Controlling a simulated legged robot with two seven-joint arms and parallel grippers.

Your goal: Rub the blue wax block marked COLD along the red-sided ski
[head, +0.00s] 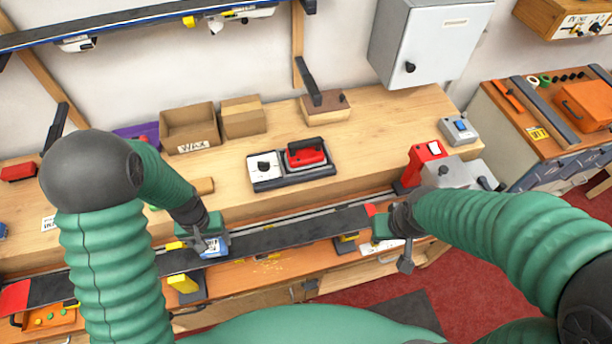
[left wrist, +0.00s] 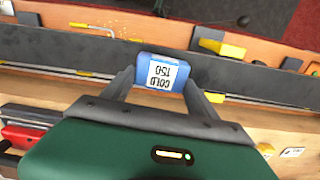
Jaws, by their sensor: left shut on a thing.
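The blue wax block (head: 216,246) is held between the fingers of my left gripper (head: 208,246). In the left wrist view the block (left wrist: 162,72) shows a white label reading COLD, upside down, between the two fingertips (left wrist: 162,85). The ski (head: 290,232) lies along the bench front with its dark base up and red at its ends. The block is over the ski, left of its middle; I cannot tell whether it touches. My right gripper (head: 396,240) is by the ski's right end; its fingers are mostly hidden.
Yellow-topped supports (head: 184,284) stand along the bench front. A red-handled iron (head: 306,153) sits in a holder on the bench (head: 230,185), with cardboard boxes (head: 190,128) behind. A blue-edged ski (head: 110,22) hangs on the wall rack. Yellowish crumbs (head: 268,263) lie below the ski.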

